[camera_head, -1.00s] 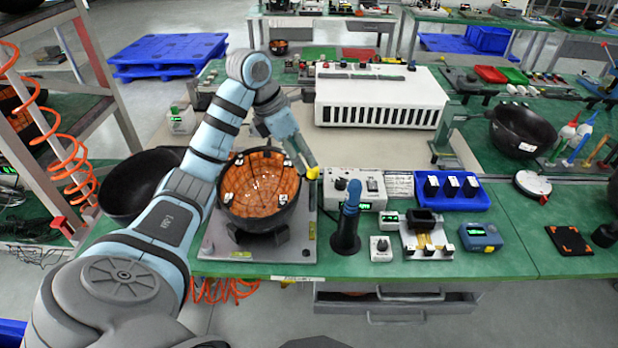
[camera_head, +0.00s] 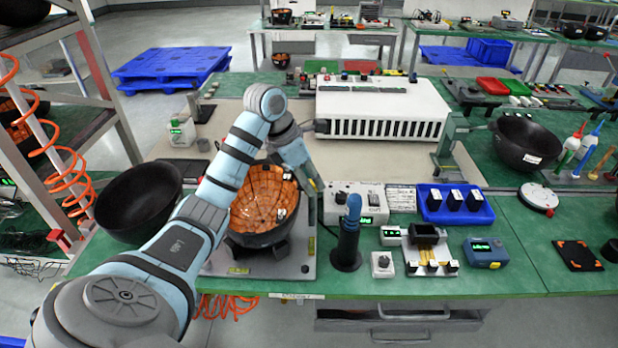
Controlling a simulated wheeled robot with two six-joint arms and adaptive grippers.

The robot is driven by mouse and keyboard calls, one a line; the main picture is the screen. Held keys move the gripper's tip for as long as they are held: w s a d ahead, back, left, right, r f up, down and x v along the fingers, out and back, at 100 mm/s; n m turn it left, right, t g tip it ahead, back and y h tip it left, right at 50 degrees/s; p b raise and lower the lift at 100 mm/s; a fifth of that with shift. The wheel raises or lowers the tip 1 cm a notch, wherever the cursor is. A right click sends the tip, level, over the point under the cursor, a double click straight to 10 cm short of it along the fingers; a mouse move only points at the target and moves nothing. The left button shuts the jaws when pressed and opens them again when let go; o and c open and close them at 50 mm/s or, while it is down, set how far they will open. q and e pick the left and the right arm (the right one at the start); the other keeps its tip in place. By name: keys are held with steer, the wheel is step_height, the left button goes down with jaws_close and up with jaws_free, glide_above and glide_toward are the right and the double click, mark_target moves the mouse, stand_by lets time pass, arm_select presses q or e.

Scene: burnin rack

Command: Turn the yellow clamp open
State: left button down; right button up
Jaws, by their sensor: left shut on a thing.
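My left gripper (camera_head: 313,187) reaches down at the right rim of a dark bowl lined with orange tiles (camera_head: 262,200). The bowl sits on a grey plate (camera_head: 240,262) on the green bench. The gripper is shut on the yellow clamp, which it mostly hides; only a hint of yellow shows at the fingers. How far the clamp is turned cannot be told. My left arm covers the bowl's left side. My right gripper is not in view.
A dark empty bowl (camera_head: 138,200) stands at the left. Right of the plate are a blue-handled tool in a black stand (camera_head: 347,250), a white control box (camera_head: 350,200) and a blue tray (camera_head: 455,217). A white slotted unit (camera_head: 380,108) stands behind.

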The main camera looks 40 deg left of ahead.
arm_select(q)
steer(key=shift+r+m+g+h+p, duration=0.1)
steer(key=shift+m+g+h+p, duration=0.25)
steer(key=shift+m+p, duration=0.5)
steer(key=shift+m+h, duration=0.35)
steer(key=shift+m, duration=0.6)
steer(key=m+g+p, duration=0.1)
steer(key=m, duration=0.2)
steer(key=m+g+h+p, duration=0.1)
steer(key=m, duration=0.2)
steer(key=shift+w+g, duration=0.2)
steer(key=shift+g, duration=0.05)
steer(key=shift+w+m+g, duration=0.1)
steer(key=shift+m+g, duration=0.3)
steer(key=shift+m, duration=0.6)
steer(key=shift+a+f+m+g+b, duration=0.15)
steer(key=shift+m+g+b, duration=0.35)
steer(key=shift+m, duration=0.7)
